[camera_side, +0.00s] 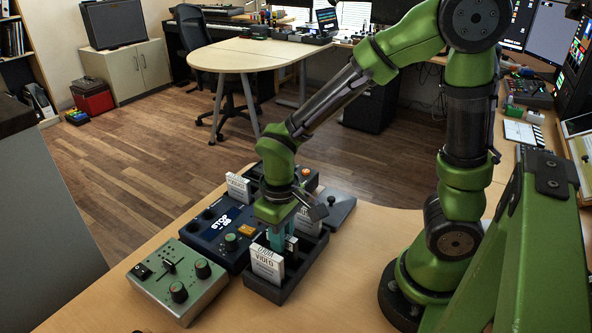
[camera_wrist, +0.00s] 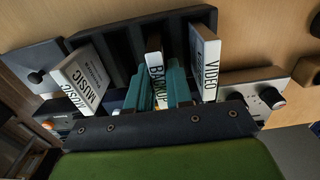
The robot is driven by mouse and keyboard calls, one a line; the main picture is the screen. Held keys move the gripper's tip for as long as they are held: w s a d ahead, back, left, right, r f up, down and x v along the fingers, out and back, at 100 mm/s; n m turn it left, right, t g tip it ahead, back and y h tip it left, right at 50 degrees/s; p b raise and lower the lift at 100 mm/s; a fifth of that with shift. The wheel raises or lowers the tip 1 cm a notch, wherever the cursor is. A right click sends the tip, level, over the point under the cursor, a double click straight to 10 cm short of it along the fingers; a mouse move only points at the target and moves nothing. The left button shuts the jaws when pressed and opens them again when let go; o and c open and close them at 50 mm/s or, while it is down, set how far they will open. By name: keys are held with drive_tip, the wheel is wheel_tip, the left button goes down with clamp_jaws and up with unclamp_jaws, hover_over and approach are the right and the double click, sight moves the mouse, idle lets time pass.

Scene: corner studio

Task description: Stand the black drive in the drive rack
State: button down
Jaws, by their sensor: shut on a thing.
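My gripper (camera_wrist: 167,88) has teal fingers shut on the drive labelled BACKUP (camera_wrist: 154,66), which shows a white label and a dark side. The drive is upright, between the MUSIC and VIDEO drives, at the middle of the black drive rack (camera_wrist: 118,44). In the side view my gripper (camera_side: 276,240) points down over the rack (camera_side: 271,291) and hides most of the held drive. I cannot tell how deep its lower edge sits.
The white-labelled VIDEO drive (camera_side: 266,262) stands at the rack's near end, and the MUSIC drive (camera_wrist: 82,78) stands at its other end. A blue pedal (camera_side: 217,230) and a pale green box with knobs (camera_side: 178,279) are at the left.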

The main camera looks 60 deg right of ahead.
drive_tip(key=shift+f, duration=0.1)
drive_tip(key=c, duration=0.9)
unclamp_jaws()
drive_tip(key=shift+c, duration=0.2)
drive_tip(key=shift+r, duration=3)
drive_tip(key=shift+r, duration=2.5)
